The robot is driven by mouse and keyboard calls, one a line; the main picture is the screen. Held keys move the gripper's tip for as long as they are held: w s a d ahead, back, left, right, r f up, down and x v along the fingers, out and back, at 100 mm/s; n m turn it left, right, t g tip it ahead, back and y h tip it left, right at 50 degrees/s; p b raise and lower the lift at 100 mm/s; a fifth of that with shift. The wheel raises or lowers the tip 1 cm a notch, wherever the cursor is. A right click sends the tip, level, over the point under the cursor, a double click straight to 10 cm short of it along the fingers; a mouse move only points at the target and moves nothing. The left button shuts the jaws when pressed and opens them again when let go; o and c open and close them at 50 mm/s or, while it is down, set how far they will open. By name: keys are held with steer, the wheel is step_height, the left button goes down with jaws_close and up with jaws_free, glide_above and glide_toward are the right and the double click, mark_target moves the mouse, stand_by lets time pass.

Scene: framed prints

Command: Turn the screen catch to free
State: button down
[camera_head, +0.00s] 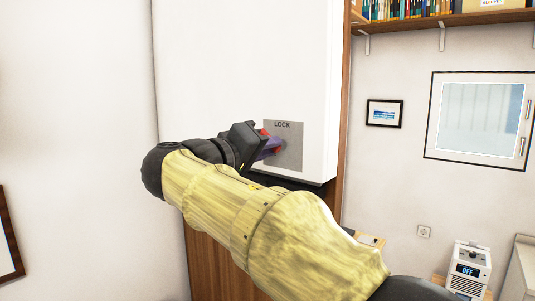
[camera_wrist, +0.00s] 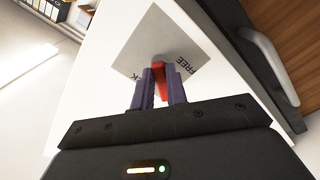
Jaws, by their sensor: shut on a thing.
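The catch is a small red lever (camera_wrist: 160,82) on a square grey plate (camera_head: 294,135) fixed to a white panel (camera_head: 245,60). The plate reads LOCK along its top in the head view. In the wrist view the plate (camera_wrist: 140,45) shows FREE at its right, and only a K of the other word at lower left. My gripper (camera_head: 273,147) reaches the plate from the left. Its purple fingers (camera_wrist: 161,74) are shut on the red lever, one on each side. The fingers hide part of the lever, and its exact angle is hard to tell.
A wooden edge (camera_head: 339,110) runs beside the white panel. In the wrist view a grey bar handle (camera_wrist: 270,62) stands out near a wooden surface. A small framed print (camera_head: 384,113), a window (camera_head: 482,118) and a white device reading OFF (camera_head: 469,270) are at right.

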steer(key=shift+n, duration=3.7)
steer(key=c, duration=1.4)
jaws_free()
steer(key=shift+a, duration=0.1)
steer(key=shift+f, duration=0.1)
steer(key=b+v, duration=0.3)
steer(key=v, duration=1.4)
steer(key=shift+b, duration=0.3)
steer(key=shift+s+a+f, duration=0.1)
steer(key=shift+a, duration=0.05)
